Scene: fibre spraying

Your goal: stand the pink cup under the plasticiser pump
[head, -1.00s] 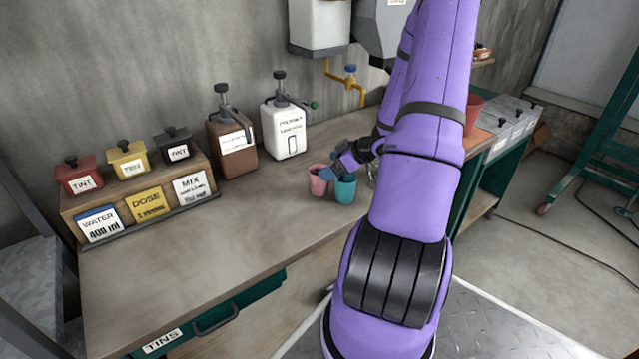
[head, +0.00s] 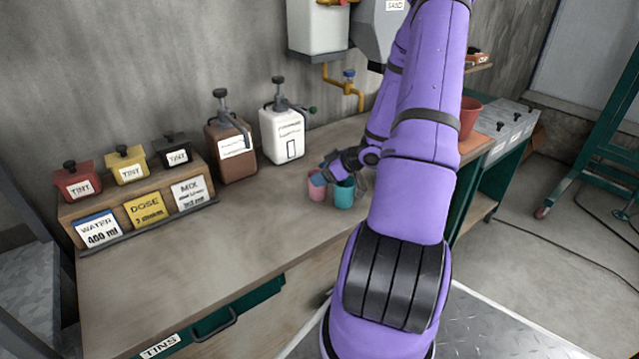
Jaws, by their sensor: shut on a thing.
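The pink cup (head: 316,193) stands upright on the workbench, close beside a teal cup (head: 343,195). My gripper (head: 319,179) is at the pink cup's rim, shut on it, with its blue fingertips partly hiding the cup's top. Two pump jugs stand behind and to the left, against the wall: a brown jug (head: 231,160) and a white jug (head: 282,135), each with a dark pump on top. Their labels are too small to read surely, so I cannot tell which is the plasticiser pump.
A wooden rack (head: 140,213) with tint tins and cards stands at the left. A yellow pipe tap (head: 350,88) hangs behind the cups. A terracotta pot (head: 468,117) stands at the right, beyond my arm. The bench (head: 215,250) is clear in front of the jugs.

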